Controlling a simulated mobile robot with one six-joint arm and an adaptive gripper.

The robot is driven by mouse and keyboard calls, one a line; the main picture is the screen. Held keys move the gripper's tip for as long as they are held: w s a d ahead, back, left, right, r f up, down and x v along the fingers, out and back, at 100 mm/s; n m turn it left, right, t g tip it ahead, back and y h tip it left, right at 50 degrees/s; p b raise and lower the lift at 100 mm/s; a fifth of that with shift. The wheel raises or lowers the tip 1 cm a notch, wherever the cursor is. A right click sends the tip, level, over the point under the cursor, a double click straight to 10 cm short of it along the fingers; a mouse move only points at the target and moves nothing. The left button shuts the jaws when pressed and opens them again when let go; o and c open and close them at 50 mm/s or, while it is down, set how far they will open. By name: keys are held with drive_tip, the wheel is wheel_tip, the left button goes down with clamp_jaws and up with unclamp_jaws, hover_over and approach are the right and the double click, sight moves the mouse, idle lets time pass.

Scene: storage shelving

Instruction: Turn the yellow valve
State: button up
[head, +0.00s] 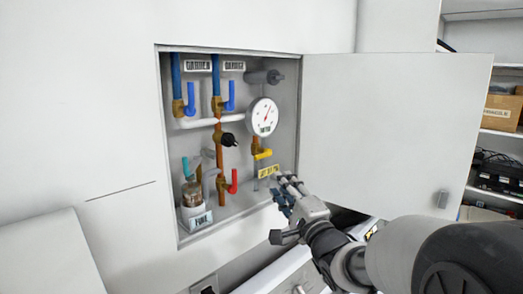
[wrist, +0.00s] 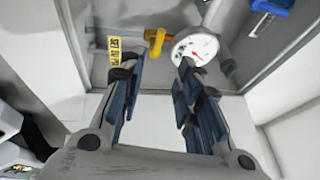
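The yellow valve (head: 263,154) is a small lever handle on a brass fitting inside the open wall cabinet, below the round white gauge (head: 263,116). In the wrist view the yellow valve (wrist: 155,42) shows beyond my fingers, between the yellow label (wrist: 116,42) and the gauge (wrist: 194,50). My gripper (head: 284,190) is in front of the cabinet's lower right part, below and to the right of the valve. In the wrist view my gripper (wrist: 157,72) has its two blue-padded fingers apart with nothing between them. It appears not to touch the valve.
Blue levers (head: 190,97), a red lever (head: 233,181), a black knob (head: 229,140) and a teal lever (head: 186,167) sit on nearby pipes. The cabinet door (head: 390,120) stands open to the right, close to my arm. Shelves with a cardboard box (head: 503,108) are at far right.

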sight(261, 158)
drive_tip(key=p+x, duration=0.3)
drive_tip(key=x, duration=1.3)
drive_tip(key=shift+w+a+p, duration=0.25)
drive_tip(key=shift+w+p, duration=0.05)
drive_tip(key=shift+c, duration=0.5)
drive_tip(key=shift+r, duration=0.1)
clamp_jaws()
